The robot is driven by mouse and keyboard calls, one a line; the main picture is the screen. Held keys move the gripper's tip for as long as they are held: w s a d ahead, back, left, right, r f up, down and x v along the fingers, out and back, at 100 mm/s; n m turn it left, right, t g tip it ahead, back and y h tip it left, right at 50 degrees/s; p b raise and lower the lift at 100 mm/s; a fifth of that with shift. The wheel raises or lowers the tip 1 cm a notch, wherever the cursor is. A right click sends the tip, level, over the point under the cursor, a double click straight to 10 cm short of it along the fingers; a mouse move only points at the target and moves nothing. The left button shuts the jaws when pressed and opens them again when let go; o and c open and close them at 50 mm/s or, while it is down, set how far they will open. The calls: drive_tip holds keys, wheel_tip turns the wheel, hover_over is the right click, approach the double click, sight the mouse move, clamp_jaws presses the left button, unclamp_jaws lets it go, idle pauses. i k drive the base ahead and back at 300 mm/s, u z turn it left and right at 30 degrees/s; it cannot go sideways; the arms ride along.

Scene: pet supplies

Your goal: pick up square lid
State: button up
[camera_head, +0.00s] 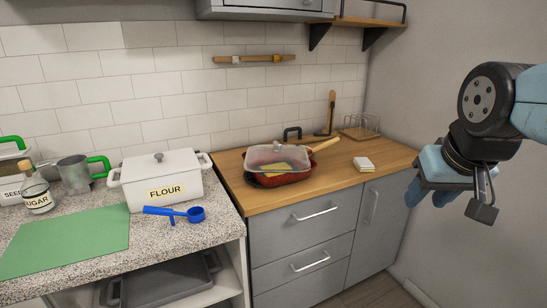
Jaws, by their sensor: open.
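Something yellow shows through the lid, inside the pan. My gripper (446,197) is at the right, well to the right of the lid and in front of the counter's right end. It is open, and nothing shows between its fingers; part of it is hidden by its own body.
A white flour box (160,182) and a blue scoop (176,213) stand on the granite counter (150,245) at left. A small pale stack (364,164) and a wire rack (361,127) are right of the pan. A wooden handle (326,144) projects behind the lid.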

sight(259, 158)
drive_tip(key=i, duration=1.45)
drive_tip(key=z, duration=0.05)
